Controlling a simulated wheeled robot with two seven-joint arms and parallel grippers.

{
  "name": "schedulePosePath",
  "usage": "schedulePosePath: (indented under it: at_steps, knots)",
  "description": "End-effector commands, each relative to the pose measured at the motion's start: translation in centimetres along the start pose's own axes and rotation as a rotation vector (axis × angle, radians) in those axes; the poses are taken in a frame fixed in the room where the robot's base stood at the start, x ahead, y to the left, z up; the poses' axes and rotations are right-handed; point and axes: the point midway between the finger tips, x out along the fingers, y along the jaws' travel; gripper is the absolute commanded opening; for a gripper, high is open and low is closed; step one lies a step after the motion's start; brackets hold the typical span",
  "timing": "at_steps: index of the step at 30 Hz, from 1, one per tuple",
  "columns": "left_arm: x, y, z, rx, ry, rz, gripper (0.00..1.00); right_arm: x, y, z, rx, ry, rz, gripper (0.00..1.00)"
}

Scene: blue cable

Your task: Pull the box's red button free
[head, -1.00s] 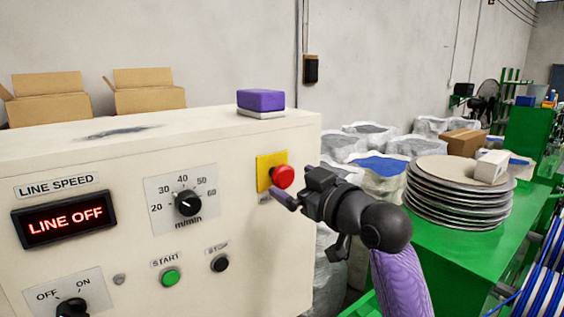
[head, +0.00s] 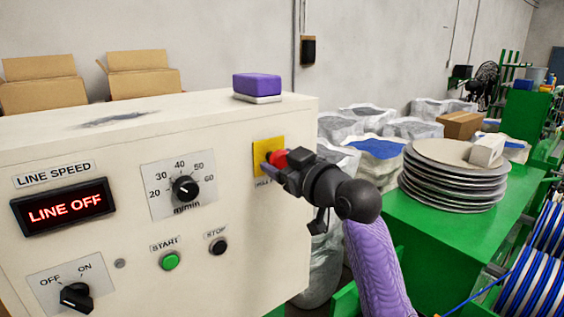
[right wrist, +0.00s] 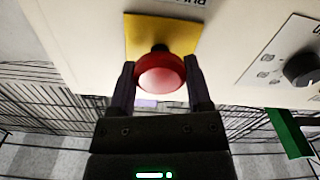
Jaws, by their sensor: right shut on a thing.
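The control box (head: 90,155) is a cream panel that fills the left of the head view. Its red button (head: 277,158) sits on a yellow plate (head: 258,150) at the panel's right side. My right gripper (head: 272,166) is at the button and partly hides it in the head view. In the right wrist view the red button (right wrist: 161,73) lies between the two fingers of my right gripper (right wrist: 161,85), which are shut on it. A dark stem shows behind the button, against the yellow plate (right wrist: 165,30). My left gripper is not in view.
The display (head: 63,206) reads LINE OFF. A speed dial (head: 185,189), green START button (head: 171,261), black STOP button (head: 217,247) and OFF/ON switch (head: 76,296) share the panel. A purple block (head: 258,85) lies on top. Stacked discs (head: 455,178) stand on the green table right.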

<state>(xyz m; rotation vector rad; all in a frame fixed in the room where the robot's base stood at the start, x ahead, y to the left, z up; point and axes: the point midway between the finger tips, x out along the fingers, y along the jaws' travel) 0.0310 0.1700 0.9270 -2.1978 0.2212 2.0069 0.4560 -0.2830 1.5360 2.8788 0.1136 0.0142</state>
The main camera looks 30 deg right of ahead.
Motion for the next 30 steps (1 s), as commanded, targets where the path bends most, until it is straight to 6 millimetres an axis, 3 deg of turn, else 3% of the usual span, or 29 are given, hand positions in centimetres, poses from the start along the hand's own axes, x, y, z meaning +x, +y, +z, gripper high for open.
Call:
schedulePosePath:
  at_steps: [18, 19, 23, 30]
  knots:
    - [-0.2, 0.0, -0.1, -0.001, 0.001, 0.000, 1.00, -1.2, 0.0, 0.0, 0.000, -0.002, 0.000, 0.00]
    - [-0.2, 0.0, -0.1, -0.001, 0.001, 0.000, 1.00, -1.2, 0.0, 0.0, 0.000, -0.002, 0.000, 0.70]
    - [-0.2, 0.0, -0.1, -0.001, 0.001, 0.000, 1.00, -1.2, 0.0, 0.0, 0.000, -0.001, 0.000, 0.97]
    - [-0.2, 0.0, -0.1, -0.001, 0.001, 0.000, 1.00, -1.2, 0.0, 0.0, 0.000, 0.000, 0.000, 0.99]
